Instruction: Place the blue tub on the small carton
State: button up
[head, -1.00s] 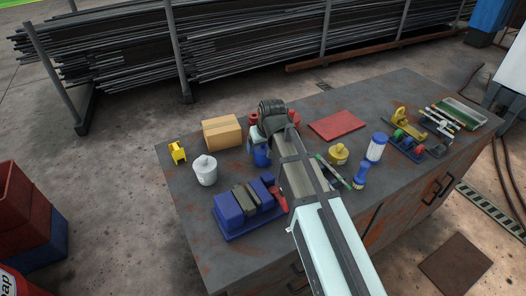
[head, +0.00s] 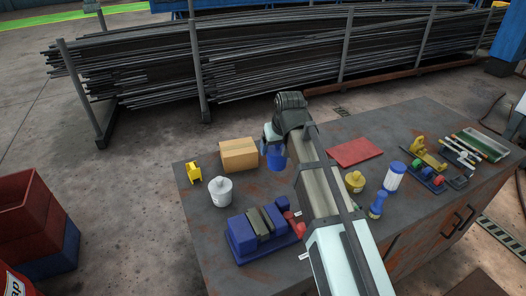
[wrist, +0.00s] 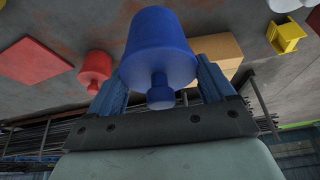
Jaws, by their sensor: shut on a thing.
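The blue tub (head: 276,158) is held by my gripper (head: 272,143), up off the table and just right of the small carton (head: 239,155) in the head view. In the wrist view the blue tub (wrist: 158,45) sits between the two fingers of my gripper (wrist: 160,80), with its knobbed end toward the camera. The tan carton (wrist: 222,46) shows partly behind the tub and a finger there. Its top looks bare in the head view. The tub is apart from the carton in the head view.
A white tub (head: 221,191) and a yellow item (head: 193,173) stand left of and in front of the carton. A blue block fixture (head: 262,232) lies nearer. A red tub (wrist: 95,70) and red mat (wrist: 33,60) show in the wrist view.

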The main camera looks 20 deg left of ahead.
jog(key=w+a+r+n, duration=0.2)
jog(key=w+a+r, duration=0.2)
jog(key=a, duration=0.5)
jog(key=w+a+r+n, duration=0.1)
jog(key=w+a+r, duration=0.25)
jog(key=a, duration=0.55)
jog(key=shift+g+y, duration=0.4)
jog(key=shift+s+d+f, duration=0.1)
jog(key=shift+d+f, duration=0.05)
jog(key=shift+f, duration=4.45)
jog(key=o, duration=1.3)
jog(key=shift+f, duration=0.1)
jog(key=shift+c, duration=0.2)
jog(key=v, duration=1.2)
